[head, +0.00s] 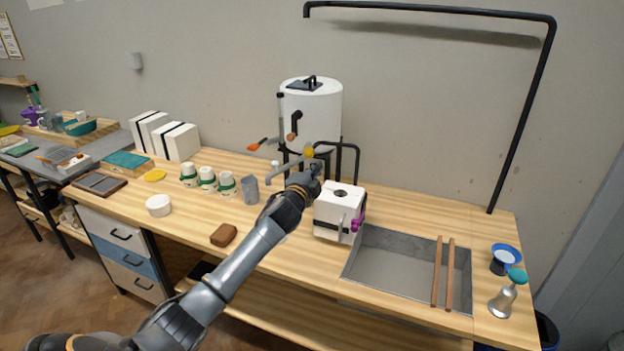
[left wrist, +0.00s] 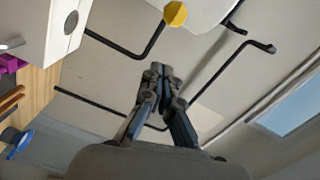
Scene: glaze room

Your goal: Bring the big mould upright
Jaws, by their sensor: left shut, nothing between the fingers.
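The big mould (head: 332,216) is a white block with a round dark hole in its top face and a dark band low on its side. It stands on the bench just left of the sink, hole up. A purple clamp (head: 357,221) is at its right side. In the left wrist view the mould (left wrist: 32,32) shows at the upper left with its hole. My left gripper (head: 316,167) is shut and empty, above and behind the mould's left edge, apart from it. Its closed fingers show in the left wrist view (left wrist: 158,72). My right gripper is not in view.
A white tank (head: 312,112) with a yellow knob (head: 309,152) stands close behind my left gripper. The metal sink (head: 395,270) lies right of the mould, with two wooden bars (head: 437,272) across it. Cups (head: 207,179) and a brown block (head: 223,235) are to the left.

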